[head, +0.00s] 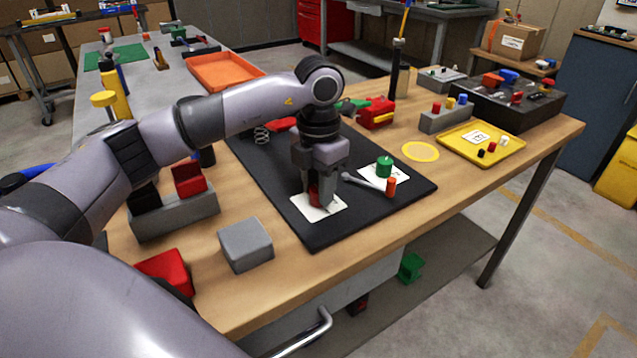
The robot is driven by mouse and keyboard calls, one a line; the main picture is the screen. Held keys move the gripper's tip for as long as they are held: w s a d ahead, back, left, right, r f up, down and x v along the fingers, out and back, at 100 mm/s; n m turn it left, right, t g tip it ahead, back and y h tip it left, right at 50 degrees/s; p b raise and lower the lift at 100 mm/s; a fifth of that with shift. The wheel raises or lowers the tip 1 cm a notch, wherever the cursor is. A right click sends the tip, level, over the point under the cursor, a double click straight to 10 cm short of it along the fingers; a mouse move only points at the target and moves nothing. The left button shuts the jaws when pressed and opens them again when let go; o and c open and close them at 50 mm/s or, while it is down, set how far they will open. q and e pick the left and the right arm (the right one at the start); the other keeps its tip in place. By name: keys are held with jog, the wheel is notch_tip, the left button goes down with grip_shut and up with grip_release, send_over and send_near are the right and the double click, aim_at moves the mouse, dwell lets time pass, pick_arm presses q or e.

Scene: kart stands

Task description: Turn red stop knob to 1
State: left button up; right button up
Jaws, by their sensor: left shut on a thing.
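The red stop knob (314,196) is partly hidden between the fingers of my left gripper (318,202). It stands on a white card (328,211) at the near part of the black mat (310,235). My left gripper points down from above and is shut on the red knob. The marks on the card around the knob are too small or too covered to read. A green knob (384,166) stands on another white card (399,174) to the right on the same mat. My right gripper is not in view.
A grey block (245,245) and a grey holder with red and black blocks (175,215) are at the left. A yellow tray (510,150) is at the right. Bare wood lies along the front edge.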

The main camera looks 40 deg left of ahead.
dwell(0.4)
pick_arm(q)
jog(key=o, duration=1)
jog(key=shift+o, duration=0.2)
jog(key=shift+r, duration=0.1)
notch_tip(320, 180, up, 7)
jog(key=shift+r, duration=0.1)
